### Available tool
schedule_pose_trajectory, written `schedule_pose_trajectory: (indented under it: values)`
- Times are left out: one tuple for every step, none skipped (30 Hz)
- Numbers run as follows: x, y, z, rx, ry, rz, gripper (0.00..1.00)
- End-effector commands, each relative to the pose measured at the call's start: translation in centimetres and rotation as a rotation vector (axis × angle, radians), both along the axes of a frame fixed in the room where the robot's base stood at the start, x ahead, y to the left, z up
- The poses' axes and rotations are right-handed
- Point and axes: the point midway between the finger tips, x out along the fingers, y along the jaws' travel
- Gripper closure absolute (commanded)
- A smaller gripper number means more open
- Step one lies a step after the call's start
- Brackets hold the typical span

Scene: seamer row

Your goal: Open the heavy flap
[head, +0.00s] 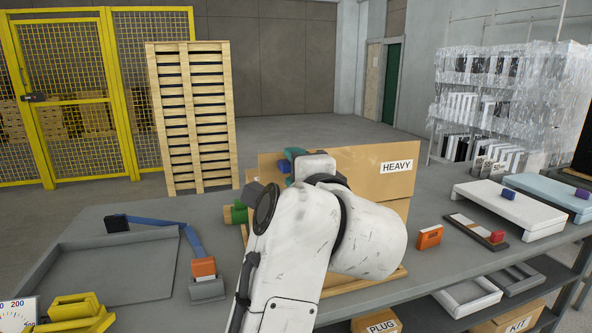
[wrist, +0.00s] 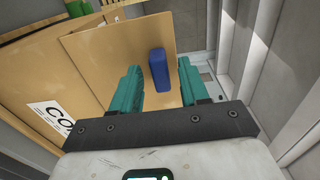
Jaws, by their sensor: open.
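A tan panel with a HEAVY label (head: 397,167) stands on the bench in the head view, its left part hidden by my arm. In the wrist view a tan panel (wrist: 110,62) bears an upright blue handle (wrist: 159,70). A bit of blue also shows by my gripper in the head view. I cannot tell for sure that the blue handle belongs to the HEAVY panel. My gripper (wrist: 158,80) is open, with one teal finger on each side of the blue handle and visible gaps. Beside it is a panel with a partly hidden label starting "CO" (wrist: 50,117).
A grey tray (head: 115,270) and an orange block (head: 203,267) lie on the bench at left. An orange block (head: 429,237), a dark-edged board (head: 470,228) and white stands (head: 520,205) are at right. A pallet stack (head: 190,115) stands behind.

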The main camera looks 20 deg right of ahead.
Motion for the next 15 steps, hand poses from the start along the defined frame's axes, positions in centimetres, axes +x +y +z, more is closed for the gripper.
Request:
schedule_pose_trajectory:
  values:
    - [-0.1, 0.0, 0.0, 0.0, 0.0, 0.0, 0.55]
    - [-0.2, 0.0, 0.0, 0.0, -0.001, 0.0, 0.55]
    - [-0.4, 0.0, 0.0, 0.0, -0.001, 0.0, 0.55]
    - [-0.6, 0.0, 0.1, 0.0, -0.002, 0.0, 0.55]
    - [-0.9, 0.0, 0.1, 0.0, -0.002, -0.001, 0.55]
    - [-1.5, 0.0, 0.1, 0.0, -0.002, 0.0, 0.55]
    - [-1.9, 0.0, 0.1, 0.0, -0.002, 0.0, 0.55]
    - [-2.4, 0.1, 0.1, -0.001, -0.003, 0.001, 0.55]
    - [-3.2, 0.1, 0.1, -0.001, -0.003, 0.001, 0.55]
    - [-3.8, 0.1, 0.2, -0.001, -0.003, 0.001, 0.55]
    - [-4.4, 0.1, 0.2, -0.001, -0.003, 0.001, 0.55]
    - [-5.2, 0.1, 0.2, -0.001, -0.002, 0.001, 0.55]
    - [-5.8, 0.0, 0.2, -0.002, -0.003, 0.0, 0.55]
    - [-6.4, 0.0, 0.2, -0.002, -0.002, 0.0, 0.55]
    - [-7.1, 0.1, 0.2, -0.001, -0.003, 0.001, 0.55]
